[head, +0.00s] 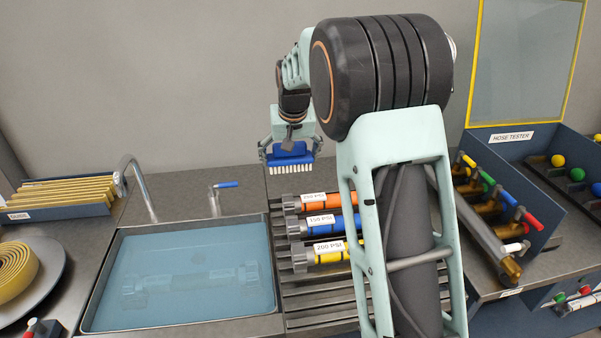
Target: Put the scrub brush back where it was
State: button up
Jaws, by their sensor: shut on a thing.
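The scrub brush (290,160) has a blue back and pale bristles that point down. My gripper (289,150) is shut on the brush's blue back and holds it in the air. I cannot tell the exact height above the counter. No holder or marked place for the brush can be made out.
A water-filled sink (180,280) with a sunken tube lies left. A faucet (140,188) and blue-handled tap (226,186) stand behind it. Tubes labelled in PSI lie on a slatted rack (315,303). The hose tester (520,185) stands right; a coiled yellow hose (17,275) lies far left.

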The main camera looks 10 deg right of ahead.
jog(key=p, duration=0.1)
send_near(296, 175)
jog(key=shift+w+a+f+p, duration=0.1)
jog(key=shift+w+f+p, duration=0.25)
jog(key=shift+w+f, duration=0.7)
jog(key=shift+f, duration=1.65)
jog(key=shift+f, duration=0.2)
jog(key=o, duration=1)
jog(key=shift+r, duration=0.1)
